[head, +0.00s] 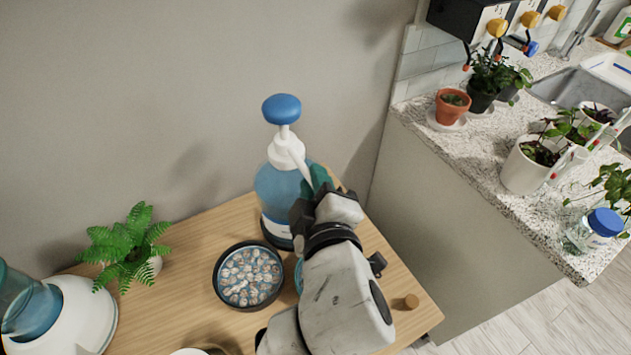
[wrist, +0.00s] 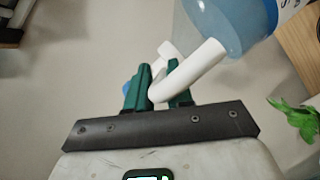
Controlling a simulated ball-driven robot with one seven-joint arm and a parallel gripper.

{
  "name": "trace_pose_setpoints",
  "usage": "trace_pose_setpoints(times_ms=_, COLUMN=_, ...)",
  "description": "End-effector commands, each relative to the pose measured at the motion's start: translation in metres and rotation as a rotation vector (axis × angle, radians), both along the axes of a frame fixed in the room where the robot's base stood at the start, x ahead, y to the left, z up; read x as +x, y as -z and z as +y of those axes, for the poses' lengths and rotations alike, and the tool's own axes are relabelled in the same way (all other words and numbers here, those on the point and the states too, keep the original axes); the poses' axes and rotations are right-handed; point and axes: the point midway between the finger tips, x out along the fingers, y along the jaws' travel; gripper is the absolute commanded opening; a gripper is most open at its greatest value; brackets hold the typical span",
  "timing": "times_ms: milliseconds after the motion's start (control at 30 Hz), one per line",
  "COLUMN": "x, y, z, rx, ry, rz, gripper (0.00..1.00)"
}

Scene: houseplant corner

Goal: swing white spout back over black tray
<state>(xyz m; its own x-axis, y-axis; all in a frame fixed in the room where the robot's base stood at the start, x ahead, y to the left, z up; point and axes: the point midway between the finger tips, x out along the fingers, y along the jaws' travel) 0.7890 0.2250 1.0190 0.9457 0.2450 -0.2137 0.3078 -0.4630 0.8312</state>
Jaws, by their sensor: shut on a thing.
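A pump bottle (head: 275,190) with a translucent blue body, white collar and blue top knob (head: 282,108) stands upright on the wooden table. Its white spout (head: 298,160) points right and down, toward my gripper (head: 316,182). In the wrist view the spout (wrist: 195,70) passes between the green fingers of my gripper (wrist: 160,90), which is shut on it. The round black tray (head: 216,282), filled with pale pebbles, lies in front and to the left of the bottle. The spout's tip is hidden by the fingers in the head view and is to the right of the tray.
A small fern (head: 125,245) stands at the table's left, near a white-and-blue vessel (head: 65,310). A cork-like peg (head: 411,301) lies near the right edge. A blue rim shows partly behind my arm. A stone counter (head: 430,128) with several potted plants is at right.

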Motion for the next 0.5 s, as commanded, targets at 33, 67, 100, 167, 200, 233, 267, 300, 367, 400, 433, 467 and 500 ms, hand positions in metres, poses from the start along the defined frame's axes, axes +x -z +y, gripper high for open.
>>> trace_pose_setpoints(times_ms=33, x=0.0001, y=-0.0009, z=-0.0005, rx=0.000, ry=0.001, rz=-0.002, gripper=0.00)
trace_pose_setpoints(times_ms=67, x=0.0001, y=-0.0009, z=-0.0005, rx=0.000, ry=0.001, rz=-0.002, gripper=0.00)
trace_pose_setpoints(times_ms=100, x=0.0001, y=-0.0010, z=-0.0006, rx=0.000, ry=0.001, rz=-0.002, gripper=0.00)
trace_pose_setpoints(times_ms=167, x=0.0002, y=-0.0010, z=-0.0006, rx=0.000, ry=0.001, rz=-0.002, gripper=0.00)
trace_pose_setpoints(times_ms=200, x=0.0002, y=-0.0010, z=-0.0006, rx=0.000, ry=0.001, rz=-0.002, gripper=0.00)
trace_pose_setpoints(times_ms=233, x=0.0001, y=-0.0010, z=-0.0005, rx=0.000, ry=0.002, rz=-0.003, gripper=0.00)
trace_pose_setpoints(times_ms=267, x=0.0001, y=-0.0009, z=-0.0004, rx=0.000, ry=0.002, rz=-0.002, gripper=0.00)
trace_pose_setpoints(times_ms=300, x=0.0001, y=-0.0008, z=-0.0001, rx=-0.001, ry=0.005, rz=-0.002, gripper=0.00)
trace_pose_setpoints(times_ms=367, x=-0.0001, y=-0.0005, z=0.0006, rx=-0.001, ry=0.011, rz=-0.002, gripper=0.00)
trace_pose_setpoints(times_ms=400, x=-0.0003, y=-0.0002, z=0.0015, rx=0.000, ry=0.017, rz=-0.001, gripper=0.00)
trace_pose_setpoints(times_ms=433, x=-0.0006, y=0.0002, z=0.0024, rx=-0.001, ry=0.024, rz=0.000, gripper=0.00)
trace_pose_setpoints(times_ms=467, x=-0.0010, y=0.0005, z=0.0034, rx=-0.003, ry=0.032, rz=0.000, gripper=0.00)
trace_pose_setpoints(times_ms=500, x=-0.0016, y=0.0013, z=0.0053, rx=-0.002, ry=0.044, rz=0.002, gripper=0.00)
